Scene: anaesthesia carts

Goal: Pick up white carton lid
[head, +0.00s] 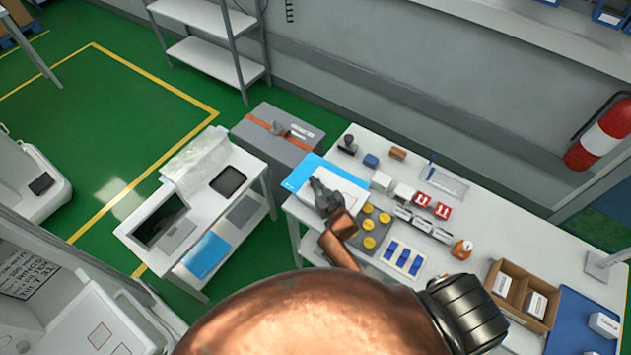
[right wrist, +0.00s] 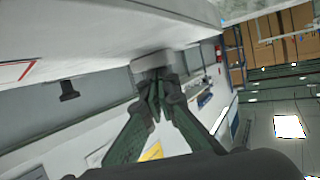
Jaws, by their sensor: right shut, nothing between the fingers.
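Two small plain white cartons stand side by side on the white table: the left one (head: 381,181) and the right one (head: 404,193). I cannot make out a separate lid on either. My right gripper (head: 318,190) is shut and empty, over the blue-and-white sheet to the left of the cartons. In the right wrist view its fingertips (right wrist: 155,97) are together, and a pale block (right wrist: 152,62) shows just beyond them; I cannot tell whether they touch it. My left gripper is not in view.
Red-and-white boxes (head: 432,206), yellow discs on a grey tray (head: 370,243) and an orange-and-white bottle (head: 462,249) crowd the table. A brown divided box (head: 520,295) stands at the right. A white cart (head: 250,170) is at the left, with green floor beyond.

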